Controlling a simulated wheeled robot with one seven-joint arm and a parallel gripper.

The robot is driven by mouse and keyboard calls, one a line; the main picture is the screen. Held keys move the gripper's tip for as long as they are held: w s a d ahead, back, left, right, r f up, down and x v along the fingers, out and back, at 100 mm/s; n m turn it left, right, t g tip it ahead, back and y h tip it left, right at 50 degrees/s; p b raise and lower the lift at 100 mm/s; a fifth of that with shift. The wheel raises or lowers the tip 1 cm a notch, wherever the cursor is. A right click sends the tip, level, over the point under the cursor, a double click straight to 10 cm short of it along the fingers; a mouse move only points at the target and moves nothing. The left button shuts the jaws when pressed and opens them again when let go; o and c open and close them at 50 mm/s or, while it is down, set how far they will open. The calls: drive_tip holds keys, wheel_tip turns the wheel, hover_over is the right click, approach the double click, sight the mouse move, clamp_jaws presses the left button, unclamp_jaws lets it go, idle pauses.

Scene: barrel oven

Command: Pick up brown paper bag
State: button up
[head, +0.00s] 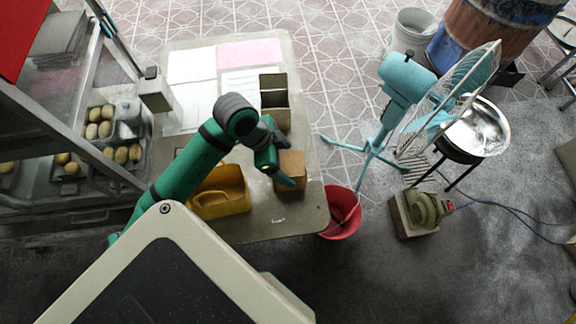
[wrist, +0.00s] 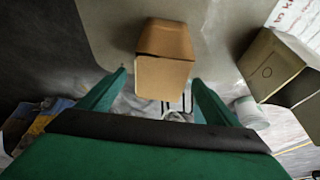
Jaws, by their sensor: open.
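The brown paper bag (head: 291,170) is a small tan block-like bag near the front right corner of the table. In the wrist view the bag (wrist: 165,62) is ahead of the fingers, centred between them, with its top and one side showing. My gripper (head: 287,180) is at the bag in the head view and hides part of it. In the wrist view my gripper (wrist: 160,88) is open, with one green finger on each side of the gap and nothing held. I cannot tell whether a fingertip touches the bag.
A yellow container (head: 222,192) stands left of the bag, close under my arm. An open cardboard box (head: 275,113) stands behind the bag; it also shows in the wrist view (wrist: 270,65). Papers (head: 195,64) cover the table's back. A red bucket (head: 343,215) and a teal fan (head: 402,85) stand right of the table.

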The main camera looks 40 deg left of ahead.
drive_tip(key=shift+x, duration=1)
drive_tip(key=shift+w, duration=0.1)
drive_tip(key=shift+f, duration=0.2)
drive_tip(key=c, duration=1.4)
